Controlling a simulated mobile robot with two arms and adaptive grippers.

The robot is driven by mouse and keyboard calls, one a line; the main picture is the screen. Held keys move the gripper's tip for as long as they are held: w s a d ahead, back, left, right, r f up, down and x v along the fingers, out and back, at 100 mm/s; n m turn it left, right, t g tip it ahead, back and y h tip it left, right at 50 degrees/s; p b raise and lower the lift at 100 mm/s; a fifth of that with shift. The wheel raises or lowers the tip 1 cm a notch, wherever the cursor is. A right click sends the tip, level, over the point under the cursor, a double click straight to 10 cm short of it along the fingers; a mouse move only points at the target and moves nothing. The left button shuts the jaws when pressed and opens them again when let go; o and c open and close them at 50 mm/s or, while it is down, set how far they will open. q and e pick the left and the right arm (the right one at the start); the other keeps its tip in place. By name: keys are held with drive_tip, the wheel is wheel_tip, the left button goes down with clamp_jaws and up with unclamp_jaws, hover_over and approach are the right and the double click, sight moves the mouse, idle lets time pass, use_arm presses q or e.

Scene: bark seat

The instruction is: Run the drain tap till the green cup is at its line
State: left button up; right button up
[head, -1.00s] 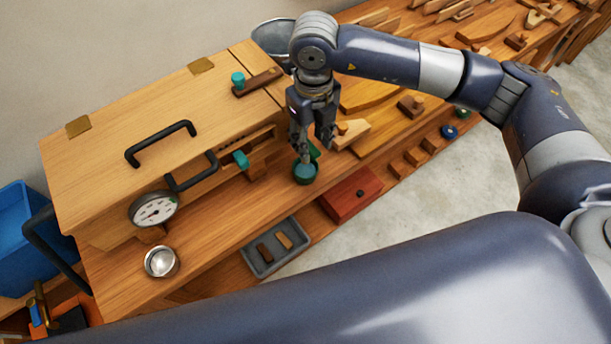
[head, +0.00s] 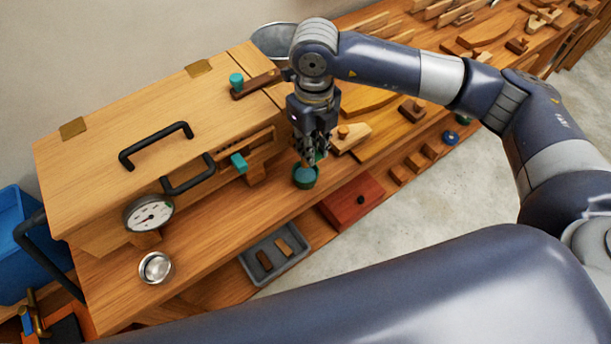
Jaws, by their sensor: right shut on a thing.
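The green cup (head: 306,177) stands on the wooden bench (head: 215,235), right of a wooden box. My right gripper (head: 312,161) points down at the cup's far side, with its fingers shut on the cup; they hide part of the rim and whatever they grip there. I cannot make out the cup's line or its level. A teal tap handle (head: 239,162) sits on a wooden fitting at the box's front, left of the cup and apart from it. My left gripper is not in view.
The wooden box (head: 120,175) has black handles and a dial gauge (head: 149,213). A small metal bowl (head: 155,268), a grey tray (head: 273,254) and a red box (head: 350,200) are near the front. Wooden pieces (head: 350,137) lie close right of my gripper. Another teal knob (head: 236,80) is on top.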

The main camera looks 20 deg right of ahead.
drive_tip(key=n+b, duration=0.1)
drive_tip(key=d+n+b, duration=0.1)
drive_tip(key=n, duration=0.1)
drive_tip(key=shift+w+d+n+b, duration=0.1)
drive_tip(key=shift+w+n+b, duration=0.2)
drive_tip(key=shift+w+b, duration=0.1)
drive_tip(key=shift+s+f, duration=0.15)
idle(5.3)
drive_tip(key=shift+s+a+m, duration=0.15)
drive_tip(key=shift+a+m, duration=0.15)
drive_tip(key=shift+m, duration=0.4)
drive_tip(key=m, duration=0.2)
drive_tip(key=a+m+b, duration=0.1)
drive_tip(key=shift+s, duration=0.25)
drive_tip(key=o, duration=0.9)
drive_tip(key=shift+r+p, duration=2)
drive_tip(key=shift+r, duration=2.15)
